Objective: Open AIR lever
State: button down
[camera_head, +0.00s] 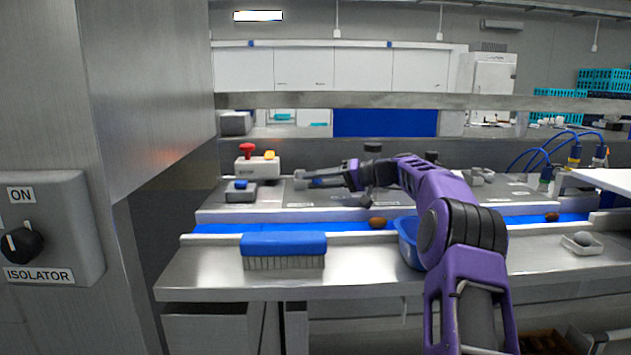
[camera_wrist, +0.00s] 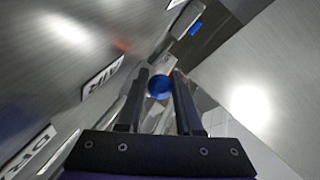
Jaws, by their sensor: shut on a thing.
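My gripper (camera_head: 308,181) reaches left over the grey panel behind the belt in the head view. In the wrist view my gripper (camera_wrist: 158,88) has its two dark fingers on either side of the AIR lever's blue, rounded end (camera_wrist: 159,84), shut on it. A white label reading AIR (camera_wrist: 103,76) is on the metal panel left of the fingers.
A control box with red and yellow buttons (camera_head: 257,166) and a small box with a blue button (camera_head: 241,193) stand left of my gripper. A blue brush (camera_head: 284,244) and a blue tub (camera_head: 409,242) are in front. Brown dates lie on the blue belt (camera_head: 345,226).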

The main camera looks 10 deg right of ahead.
jog(key=c, duration=0.9)
grip_release()
jog(key=shift+o, duration=0.2)
notch_tip(320, 180, up, 8)
jog(key=shift+s+r+p, duration=0.1)
jog(key=shift+r+p, duration=0.1)
jog(key=shift+p, duration=0.65)
jog(key=shift+r, duration=0.85)
